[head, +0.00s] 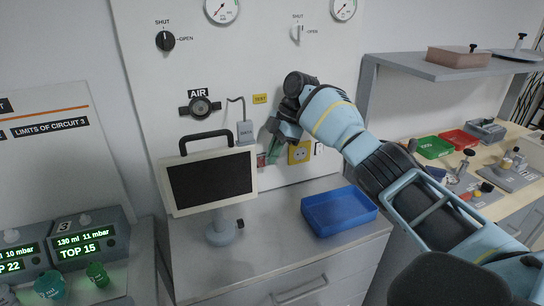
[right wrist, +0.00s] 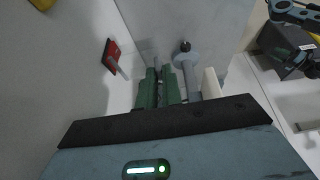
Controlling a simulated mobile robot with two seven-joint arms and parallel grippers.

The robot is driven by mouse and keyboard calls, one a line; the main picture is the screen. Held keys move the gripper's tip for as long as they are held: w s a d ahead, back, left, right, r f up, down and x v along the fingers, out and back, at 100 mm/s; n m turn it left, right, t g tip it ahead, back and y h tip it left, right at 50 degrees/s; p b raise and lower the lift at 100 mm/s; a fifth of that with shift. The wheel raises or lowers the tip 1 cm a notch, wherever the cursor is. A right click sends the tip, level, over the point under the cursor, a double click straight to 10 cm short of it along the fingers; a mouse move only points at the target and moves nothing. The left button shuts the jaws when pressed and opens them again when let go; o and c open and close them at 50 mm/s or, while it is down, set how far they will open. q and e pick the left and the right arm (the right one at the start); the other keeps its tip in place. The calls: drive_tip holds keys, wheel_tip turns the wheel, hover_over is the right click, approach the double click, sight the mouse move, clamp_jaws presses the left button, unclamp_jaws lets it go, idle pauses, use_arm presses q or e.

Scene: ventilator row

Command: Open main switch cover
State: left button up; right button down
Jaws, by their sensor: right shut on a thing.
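The red main switch (head: 261,160) is on the white wall panel, just left of my right gripper's fingers in the head view. In the right wrist view the red switch (right wrist: 111,55) has a short grey lever standing out from it. My right gripper (head: 274,150) is at the panel, its green fingers close together; they also show in the right wrist view (right wrist: 159,86). It is shut on the switch cover, which is thin and mostly hidden between the fingers. How far the cover stands open cannot be told. My left gripper is not in view.
A screen with a black handle (head: 210,181) stands close left of my right gripper. A blue tray (head: 339,211) lies on the counter below. A yellow socket (head: 299,153) and the AIR valve (head: 200,106) are on the panel. A grey shelf (head: 440,66) juts out at right.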

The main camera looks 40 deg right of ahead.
idle(0.5)
drive_tip(key=c, duration=1.6)
unclamp_jaws()
drive_tip(key=shift+o, duration=0.2)
drive_tip(key=shift+r, duration=0.1)
drive_tip(key=w+v, duration=0.1)
drive_tip(key=v, duration=0.6)
drive_tip(key=shift+s+r+b, duration=0.3)
drive_tip(key=shift+s+b, duration=0.15)
drive_tip(key=shift+s, duration=0.05)
drive_tip(key=shift+d+f, duration=0.1)
